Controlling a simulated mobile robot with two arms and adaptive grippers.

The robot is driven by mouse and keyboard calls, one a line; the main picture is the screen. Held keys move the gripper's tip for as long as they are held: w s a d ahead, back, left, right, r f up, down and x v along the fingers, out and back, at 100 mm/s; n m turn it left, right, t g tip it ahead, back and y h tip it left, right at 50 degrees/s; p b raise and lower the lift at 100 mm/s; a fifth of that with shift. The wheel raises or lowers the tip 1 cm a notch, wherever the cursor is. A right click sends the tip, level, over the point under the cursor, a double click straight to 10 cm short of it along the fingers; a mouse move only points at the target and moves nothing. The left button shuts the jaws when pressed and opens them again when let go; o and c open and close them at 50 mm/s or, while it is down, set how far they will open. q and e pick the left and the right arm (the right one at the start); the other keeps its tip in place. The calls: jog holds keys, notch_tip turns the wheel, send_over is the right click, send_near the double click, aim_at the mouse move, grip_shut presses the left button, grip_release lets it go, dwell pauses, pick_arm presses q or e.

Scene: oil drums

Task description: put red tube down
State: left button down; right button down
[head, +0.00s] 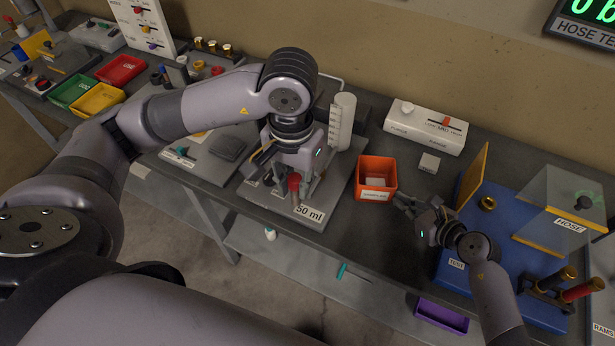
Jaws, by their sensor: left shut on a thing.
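My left gripper (290,178) points down over a grey stand labelled "50 ml" (310,214) and is shut on the red tube (293,184). The gripper hides part of the stand. My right gripper (418,203) is empty, its fingers apart, between the orange bin and the blue station.
An orange bin (376,172) and a white cylinder (342,121) stand close to the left gripper's right. A white switch box (426,126) is behind. A blue station (515,230) with a clear cover fills the right.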

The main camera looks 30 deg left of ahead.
pick_arm(q)
jog(key=w+d+r+n, duration=0.15)
jog(key=w+d, duration=0.25)
jog(key=w, duration=0.5)
jog(key=w+d+r+n, duration=0.1)
jog(key=w+d+n, duration=0.25)
jog(key=w, duration=0.55)
notch_tip(320, 180, down, 10)
jog(key=shift+w+d+r, duration=0.15)
jog(key=shift+w+d, duration=0.1)
jog(key=shift+d, duration=0.1)
jog(key=shift+f, duration=0.6)
jog(key=c, duration=1.5)
grip_release()
jog(key=shift+o, duration=0.2)
jog(key=shift+r, duration=0.1)
